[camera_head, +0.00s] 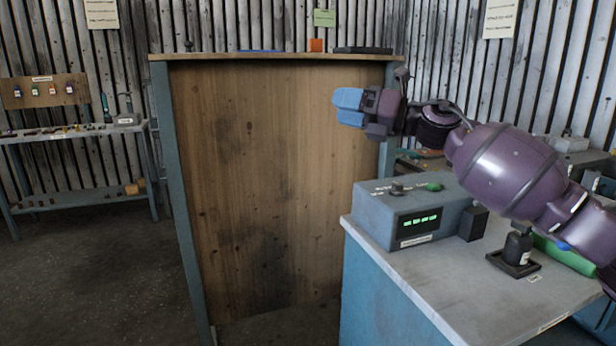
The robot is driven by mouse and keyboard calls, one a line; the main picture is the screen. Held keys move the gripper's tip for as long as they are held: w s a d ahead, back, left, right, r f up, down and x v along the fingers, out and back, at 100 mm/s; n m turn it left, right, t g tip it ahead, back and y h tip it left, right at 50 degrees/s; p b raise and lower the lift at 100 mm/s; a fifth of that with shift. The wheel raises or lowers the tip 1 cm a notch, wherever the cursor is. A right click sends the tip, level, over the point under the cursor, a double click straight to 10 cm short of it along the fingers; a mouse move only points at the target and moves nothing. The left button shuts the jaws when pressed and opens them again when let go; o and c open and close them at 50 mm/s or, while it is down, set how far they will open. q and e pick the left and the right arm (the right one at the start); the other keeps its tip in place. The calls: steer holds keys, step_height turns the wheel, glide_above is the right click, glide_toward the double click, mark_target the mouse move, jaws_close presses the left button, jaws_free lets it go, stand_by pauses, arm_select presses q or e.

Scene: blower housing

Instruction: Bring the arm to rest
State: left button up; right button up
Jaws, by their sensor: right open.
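My right gripper (350,107) is at the end of the purple right arm (505,168), which comes in from the right. It is raised in front of the tall wooden panel (265,190), with its blue fingers pointing left. It is open and I see nothing between its fingers. The gripper is above and behind the grey box (415,212) with the green display, apart from it. My left gripper is not in view.
The grey box stands on a blue-sided bench (475,293) at the right. A black stand (515,250) and a green cylinder (565,254) are under the arm. An orange block (315,45) sits on the panel's top. A shelf table (80,133) stands left; floor before it is clear.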

steer(key=s+d+f+m+t+h+p, duration=0.1)
steer(key=s+d+f+m+t+h, duration=0.3)
steer(key=f+m, duration=0.65)
steer(key=s+d+f+m+t+h+p, duration=0.1)
steer(key=s+d+f+m+t+h, duration=0.25)
steer(key=f+m, duration=0.65)
steer(key=s+d+f+m+t+h+p, duration=0.15)
steer(key=s+f+m+t+h, duration=0.25)
steer(key=s+f+m, duration=0.55)
arm_select(q)
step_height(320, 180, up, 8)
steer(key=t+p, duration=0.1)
steer(key=p, duration=0.2)
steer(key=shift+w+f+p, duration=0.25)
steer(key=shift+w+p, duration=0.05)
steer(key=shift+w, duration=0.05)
arm_select(e)
steer(key=s+d+f+m+g+h, duration=0.2)
steer(key=s+d+f+m, duration=0.1)
steer(key=s+f, duration=0.4)
steer(key=s+d+f+m+g+h, duration=0.2)
steer(key=s+d+f+m, duration=0.2)
steer(key=s, duration=0.9)
steer(key=s+d+f+m+g+h, duration=0.2)
steer(key=s+d+f+m+g, duration=0.1)
steer(key=s+f, duration=0.7)
steer(key=shift+s+d+f+m+h, duration=0.3)
steer(key=shift+s+d+m, duration=0.25)
steer(key=shift+m, duration=0.35)
steer(key=shift+r, duration=0.1)
